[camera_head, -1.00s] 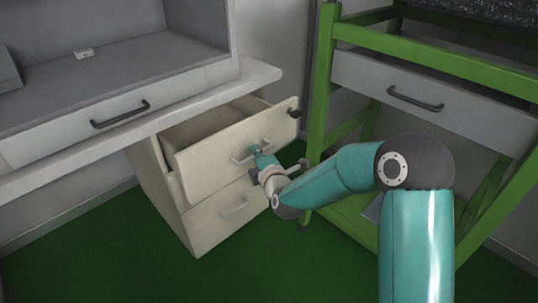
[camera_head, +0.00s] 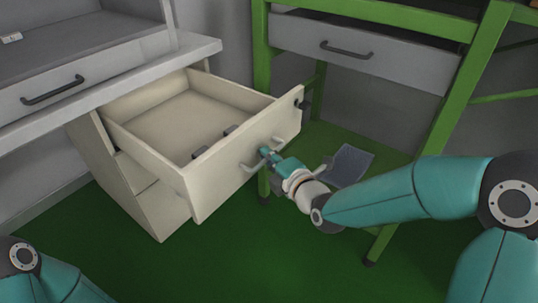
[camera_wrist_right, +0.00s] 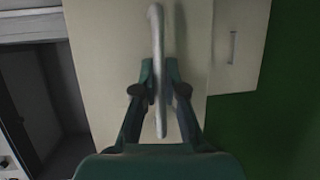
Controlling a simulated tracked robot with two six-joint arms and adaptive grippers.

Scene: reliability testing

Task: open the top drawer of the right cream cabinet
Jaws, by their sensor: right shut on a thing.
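The cream cabinet (camera_head: 155,205) stands under the grey desk. Its top drawer (camera_head: 240,165) is pulled well out, and its inside shows, with a few small dark items (camera_head: 215,141) in it. The drawer's light handle (camera_head: 262,157) is on the front panel. My right gripper (camera_head: 268,154) is at this handle. In the right wrist view, the handle (camera_wrist_right: 157,60) runs between the two fingers of the gripper (camera_wrist_right: 159,88), which are shut on it. Part of my left arm shows at the lower left of the head view; its gripper is out of the picture.
The grey desk (camera_head: 110,77) with its own dark-handled drawer (camera_head: 75,90) is above the cabinet. A green frame (camera_head: 262,75) with a grey drawer (camera_head: 365,55) stands at the right. A dark flat thing (camera_head: 348,166) lies near its base. Green floor (camera_head: 240,260) in front is clear.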

